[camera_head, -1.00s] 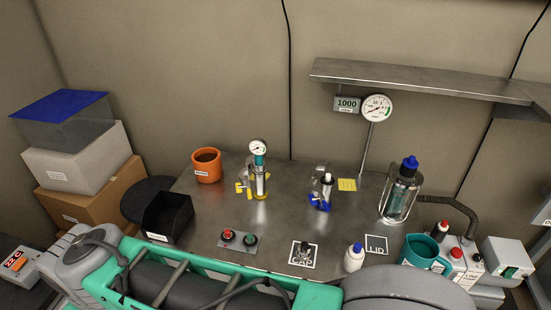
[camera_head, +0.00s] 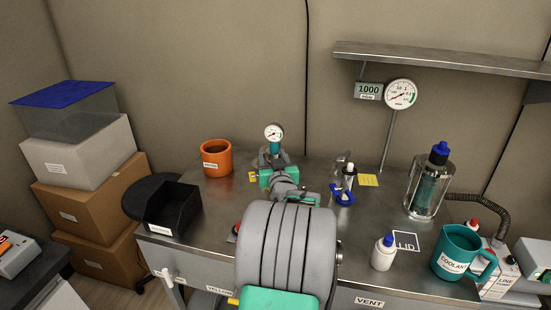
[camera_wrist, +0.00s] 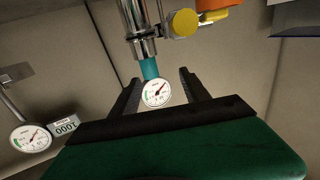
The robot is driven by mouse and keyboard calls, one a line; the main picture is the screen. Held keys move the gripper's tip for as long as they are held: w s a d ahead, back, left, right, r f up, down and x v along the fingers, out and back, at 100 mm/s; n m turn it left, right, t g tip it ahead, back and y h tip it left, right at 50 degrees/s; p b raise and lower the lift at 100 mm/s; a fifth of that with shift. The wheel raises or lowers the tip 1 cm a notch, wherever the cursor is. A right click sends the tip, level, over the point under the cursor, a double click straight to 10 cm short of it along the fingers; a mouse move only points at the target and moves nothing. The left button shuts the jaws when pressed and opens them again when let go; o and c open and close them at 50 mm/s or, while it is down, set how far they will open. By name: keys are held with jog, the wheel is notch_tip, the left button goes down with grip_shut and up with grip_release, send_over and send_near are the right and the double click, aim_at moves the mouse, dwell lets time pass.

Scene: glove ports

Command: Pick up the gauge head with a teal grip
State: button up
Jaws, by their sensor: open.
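The gauge head (camera_head: 274,132) has a round white dial on a teal grip (camera_head: 275,148). It stands upright at the back of the metal bench. In the wrist view, which is upside down, the dial (camera_wrist: 157,92) and teal grip (camera_wrist: 149,68) join a shiny metal fitting (camera_wrist: 143,35) with a yellow knob (camera_wrist: 183,22). My gripper (camera_wrist: 157,77) is open, its two dark fingers on either side of the gauge head in the picture. I cannot tell whether they touch it. In the head view my gripper (camera_head: 274,160) and arm hide the fitting's lower part.
An orange pot (camera_head: 216,160) stands left of the gauge, a black bin (camera_head: 173,210) nearer. To the right are a small blue-clamped item (camera_head: 343,195), a wall gauge (camera_head: 401,94), a glass vessel (camera_head: 430,190), a white bottle (camera_head: 384,253) and a teal mug (camera_head: 458,255). A shelf (camera_head: 440,56) juts out above.

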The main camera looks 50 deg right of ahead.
aim_at(275, 146)
jog(key=shift+h, duration=0.3)
jog(key=x, duration=0.5)
jog(key=s+d+p+x, duration=0.1)
jog(key=x, duration=0.1)
jog(key=shift+w+d, duration=0.15)
jog(key=shift+d, duration=0.25)
jog(key=shift+c, duration=0.4)
grip_shut()
jog(key=shift+r, duration=0.1)
